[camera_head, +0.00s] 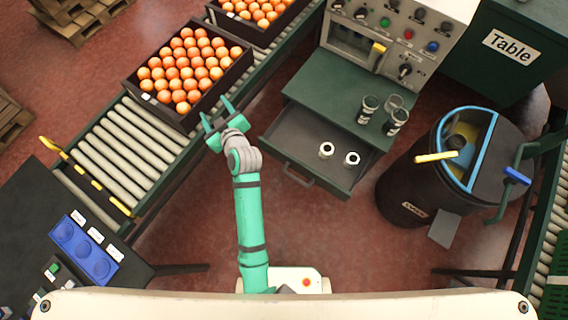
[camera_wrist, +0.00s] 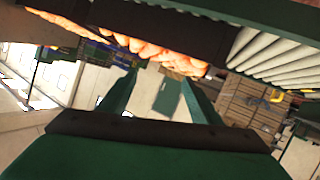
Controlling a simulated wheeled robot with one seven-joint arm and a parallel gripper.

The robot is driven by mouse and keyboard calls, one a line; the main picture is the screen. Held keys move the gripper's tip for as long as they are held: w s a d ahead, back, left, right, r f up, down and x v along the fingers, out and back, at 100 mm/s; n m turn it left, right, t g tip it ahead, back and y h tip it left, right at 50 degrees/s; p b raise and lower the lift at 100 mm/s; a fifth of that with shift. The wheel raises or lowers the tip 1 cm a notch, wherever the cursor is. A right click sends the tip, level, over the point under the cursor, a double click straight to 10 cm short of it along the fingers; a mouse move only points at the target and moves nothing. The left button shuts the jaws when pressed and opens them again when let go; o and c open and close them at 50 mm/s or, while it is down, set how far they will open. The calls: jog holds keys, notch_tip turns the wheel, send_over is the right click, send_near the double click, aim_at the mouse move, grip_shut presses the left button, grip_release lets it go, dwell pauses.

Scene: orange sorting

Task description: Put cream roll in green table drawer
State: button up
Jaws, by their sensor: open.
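The green table (camera_head: 330,95) has its drawer (camera_head: 295,135) pulled open. Two small whitish rolls with dark centres lie in the drawer, a left one (camera_head: 326,150) and a right one (camera_head: 351,159); I cannot tell which, if either, is the cream roll. My gripper (camera_head: 216,110) is open and empty, left of the drawer and by the near edge of the orange crate. In the wrist view, its two green fingers (camera_wrist: 158,80) stand apart with nothing between them.
A crate of oranges (camera_head: 235,68) sits on the roller conveyor (camera_head: 110,155). A dark barrel (camera_head: 405,190) stands right of the drawer. The red floor below the drawer is clear.

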jog(key=s+d+f+m+t+h, duration=0.1)
jog(key=s+d+m+h, duration=0.35)
jog(key=s, duration=0.65)
jog(key=s+d+f+m+t+h, duration=0.15)
jog(key=s+d+m, duration=0.45)
jog(key=s, duration=0.6)
jog(key=s+d+r, duration=0.3)
jog(key=s+d, duration=0.2)
jog(key=s, duration=0.2)
jog(key=s+d+r+n+h, duration=0.1)
jog(key=s+d+r, duration=0.3)
jog(key=s+d, duration=0.2)
jog(key=shift+s+d+r+t, duration=0.25)
jog(key=shift+s+d+t, duration=0.1)
jog(key=shift+s, duration=0.35)
